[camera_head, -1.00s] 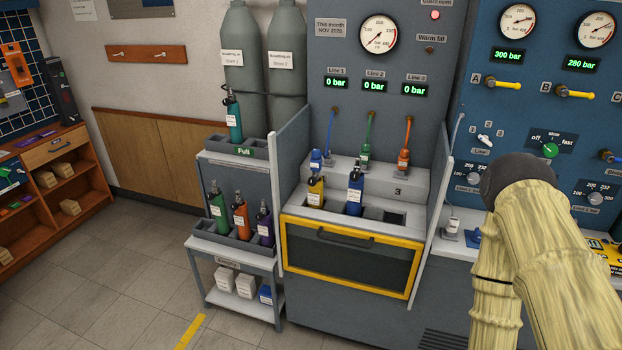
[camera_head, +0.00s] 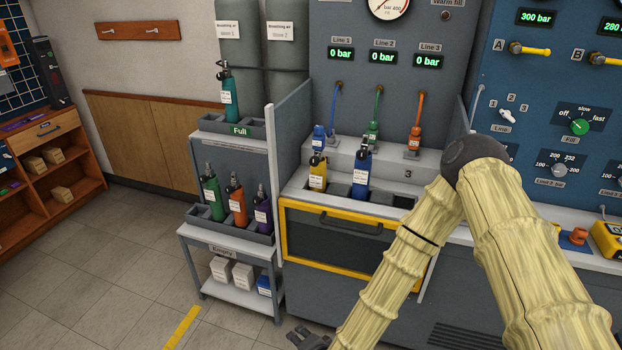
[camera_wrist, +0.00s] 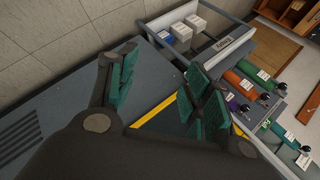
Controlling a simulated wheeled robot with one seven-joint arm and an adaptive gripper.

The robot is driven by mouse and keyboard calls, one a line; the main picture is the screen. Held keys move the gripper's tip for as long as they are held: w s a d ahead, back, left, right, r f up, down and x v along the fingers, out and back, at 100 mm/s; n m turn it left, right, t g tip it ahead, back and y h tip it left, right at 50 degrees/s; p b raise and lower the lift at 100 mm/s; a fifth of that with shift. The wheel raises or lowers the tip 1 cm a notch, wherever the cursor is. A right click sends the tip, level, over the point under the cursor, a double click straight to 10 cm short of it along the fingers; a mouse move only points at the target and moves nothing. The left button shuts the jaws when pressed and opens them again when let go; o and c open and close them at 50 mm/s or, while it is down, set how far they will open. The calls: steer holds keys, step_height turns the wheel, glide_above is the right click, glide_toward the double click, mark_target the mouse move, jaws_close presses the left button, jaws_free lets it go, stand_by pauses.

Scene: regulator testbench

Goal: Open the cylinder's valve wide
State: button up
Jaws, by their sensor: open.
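A yellow cylinder (camera_head: 318,173) and a taller blue cylinder (camera_head: 356,180) stand in the fill station's bays; which one the task means is not clear. Their valves are on top, too small to read as open or closed. A teal cylinder (camera_head: 229,100) stands in the Full rack. Green (camera_head: 212,195), orange (camera_head: 237,203) and purple (camera_head: 262,213) cylinders stand in the rack below, and also show at the right in the wrist view. My gripper (camera_wrist: 163,92) is open and empty, with teal finger pads. It is low in front of the station, apart from every cylinder.
Side panels (camera_head: 292,150) flank the bays. Three hoses, blue, green and orange (camera_head: 414,130), hang behind; the line displays read 0 bar. The blue panel (camera_head: 530,90) has valve levers and knobs. Floor is clear at left.

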steer(key=w+a+r+m+t+b, duration=0.2)
steer(key=w+a+r+m, duration=0.1)
steer(key=w, duration=0.3)
steer(key=w+a+r+m+t+b, duration=0.1)
steer(key=w+a+r+m+t, duration=0.15)
steer(key=w+a, duration=0.2)
steer(key=m+t+h+b, duration=0.5)
steer(key=m+h+b, duration=0.5)
steer(key=m, duration=1.2)
glide_toward(313, 162)
steer(key=x, duration=0.9)
steer(key=shift+w+d+f, duration=0.1)
steer(key=shift+w+d, duration=0.05)
steer(key=c, duration=1)
steer(key=shift+c, duration=0.2)
